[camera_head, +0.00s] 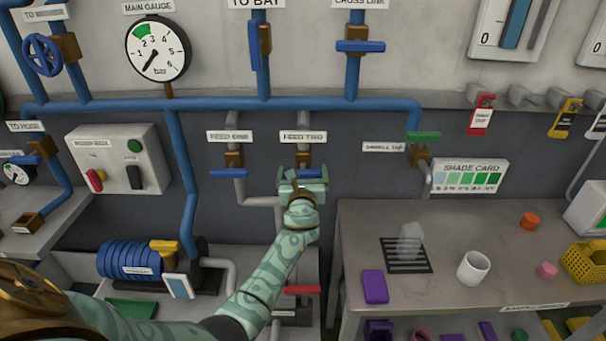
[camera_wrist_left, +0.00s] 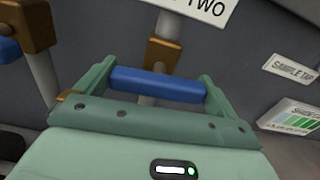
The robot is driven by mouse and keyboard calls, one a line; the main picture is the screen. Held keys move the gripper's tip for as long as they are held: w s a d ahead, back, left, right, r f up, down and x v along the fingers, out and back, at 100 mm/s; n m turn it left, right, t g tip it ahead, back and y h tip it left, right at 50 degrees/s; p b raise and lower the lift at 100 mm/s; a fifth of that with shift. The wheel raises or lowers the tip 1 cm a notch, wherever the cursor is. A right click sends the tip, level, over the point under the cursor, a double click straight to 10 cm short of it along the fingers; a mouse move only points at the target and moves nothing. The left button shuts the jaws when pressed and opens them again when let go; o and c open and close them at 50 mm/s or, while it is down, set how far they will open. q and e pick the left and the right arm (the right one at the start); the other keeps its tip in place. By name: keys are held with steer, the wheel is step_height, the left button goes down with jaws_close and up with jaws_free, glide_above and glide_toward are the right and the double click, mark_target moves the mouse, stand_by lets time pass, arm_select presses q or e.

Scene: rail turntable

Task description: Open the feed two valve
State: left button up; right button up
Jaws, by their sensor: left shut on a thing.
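The feed two valve has a brass body (camera_head: 304,160) on a grey pipe, under the FEED TWO label (camera_head: 303,136). Its blue lever (camera_wrist_left: 158,85) lies crosswise to the pipe. My green left gripper (camera_head: 303,178) is at this lever and covers part of it in the head view. In the left wrist view, the fingers of my left gripper (camera_wrist_left: 155,88) stand at the two ends of the blue lever, shut on it. The brass body (camera_wrist_left: 165,52) shows just behind the lever. My right gripper is not in view.
The feed one valve's blue lever (camera_head: 229,173) sits close to the left, also crosswise. The sample tap (camera_head: 420,152) with a green handle is to the right. A grey bench (camera_head: 350,240) with a white mug (camera_head: 473,267) stands at the right. A blue pump (camera_head: 130,259) is low at the left.

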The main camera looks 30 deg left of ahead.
arm_select(q)
steer(key=n+b, duration=0.1)
steer(key=n, duration=0.2)
steer(key=shift+f, duration=0.1)
steer(key=n+b, duration=0.1)
steer(key=n, duration=0.2)
steer(key=shift+n, duration=0.3)
steer(key=n+b, duration=0.2)
steer(key=n, duration=0.3)
steer(key=shift+f, duration=0.1)
steer(key=shift+n+b, duration=0.75)
steer(key=shift+n, duration=0.95)
steer(key=shift+a+n, duration=0.1)
steer(key=shift+n, duration=0.2)
steer(key=o, duration=0.6)
